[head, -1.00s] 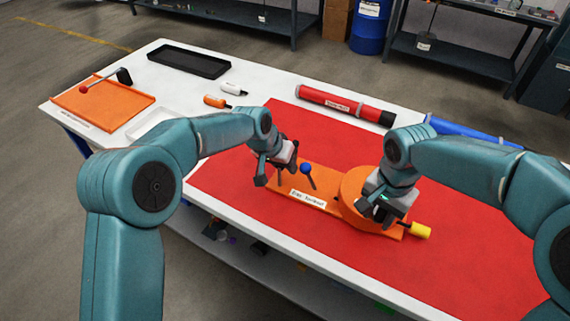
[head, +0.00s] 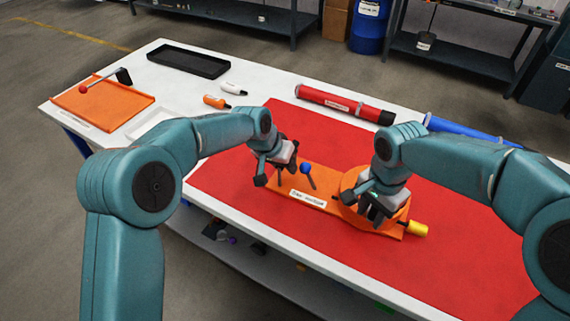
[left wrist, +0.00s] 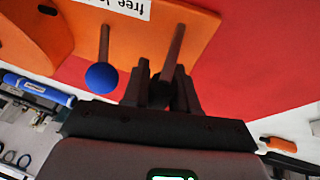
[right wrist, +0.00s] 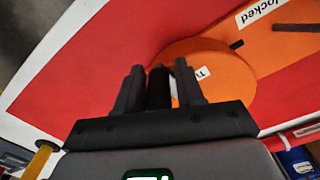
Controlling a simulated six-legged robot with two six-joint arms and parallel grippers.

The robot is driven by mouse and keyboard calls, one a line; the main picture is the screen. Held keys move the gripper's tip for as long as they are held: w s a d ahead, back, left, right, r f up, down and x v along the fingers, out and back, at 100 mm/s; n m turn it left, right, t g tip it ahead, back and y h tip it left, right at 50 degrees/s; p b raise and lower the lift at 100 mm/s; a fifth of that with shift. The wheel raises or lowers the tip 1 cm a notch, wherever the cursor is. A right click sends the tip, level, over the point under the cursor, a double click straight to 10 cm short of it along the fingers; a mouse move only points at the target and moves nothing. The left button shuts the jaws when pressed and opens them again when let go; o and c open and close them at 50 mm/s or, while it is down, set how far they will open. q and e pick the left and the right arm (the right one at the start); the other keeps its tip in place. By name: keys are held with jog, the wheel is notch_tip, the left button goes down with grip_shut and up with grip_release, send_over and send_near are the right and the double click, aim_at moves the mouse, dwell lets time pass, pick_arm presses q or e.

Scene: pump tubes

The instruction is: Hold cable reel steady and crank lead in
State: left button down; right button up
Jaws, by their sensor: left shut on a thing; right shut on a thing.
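The orange cable reel has a flat base (head: 321,188) on the red mat and a round drum (head: 352,182) at its right end. A blue-knobbed lever (head: 306,170) stands on the base behind a label reading "free" and "locked". My left gripper (head: 282,173) is shut on an upright post (left wrist: 178,45) at the base's left end. My right gripper (head: 371,213) is shut on the dark crank handle (right wrist: 158,88) above the drum and hides part of it. A yellow-tipped lead (head: 417,229) sticks out at the base's right end.
A red tube (head: 340,104) and a blue tube (head: 465,130) lie behind the reel. The mat in front right is clear.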

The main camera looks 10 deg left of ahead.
jog(key=shift+w+a+m, duration=0.25)
jog(key=shift+a+m, duration=0.25)
jog(key=shift+m, duration=0.2)
jog(key=shift+w+a+m, duration=0.25)
jog(key=shift+a+m, duration=0.25)
jog(key=shift+m, duration=0.3)
jog(key=shift+w+a+m, duration=0.1)
jog(key=shift+a+m, duration=0.1)
jog(key=shift+m, duration=0.1)
jog(key=shift+r, duration=0.25)
jog(key=o, duration=1.2)
